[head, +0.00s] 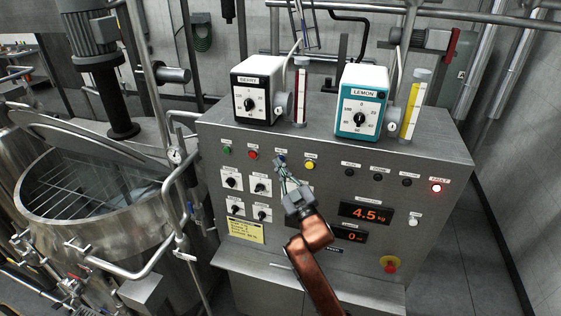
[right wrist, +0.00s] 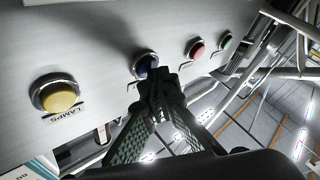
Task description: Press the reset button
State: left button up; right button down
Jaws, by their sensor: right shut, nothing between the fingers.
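A blue button (head: 281,161) sits in the top row of the steel control panel (head: 330,185). It also shows in the right wrist view (right wrist: 147,63). Its label is too small or covered to read. My right gripper (head: 281,168) is shut and empty, its fingertips at the blue button. In the right wrist view the closed fingertips (right wrist: 160,76) overlap the button's lower edge; I cannot tell whether they touch it. My left gripper is not in view.
Beside it are a red button (head: 252,155), a green button (head: 226,150) and a yellow button (head: 309,165) labelled LAMPS. A red emergency stop (head: 389,264) is low right. Steel pipes and a mixer vessel (head: 90,205) stand left.

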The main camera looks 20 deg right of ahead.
jog(key=shift+w+d, duration=0.15)
dwell(0.5)
jog(key=shift+s+a+p, duration=0.3)
jog(key=shift+s+a, duration=0.2)
jog(key=shift+s, duration=0.25)
jog(key=shift+s+a+p, duration=0.3)
jog(key=shift+s+a, duration=0.4)
jog(key=shift+s, duration=0.35)
jog(key=shift+s+a+p, duration=0.25)
jog(key=shift+s+a, duration=0.45)
jog(key=shift+s, duration=0.3)
jog(key=shift+f, duration=0.1)
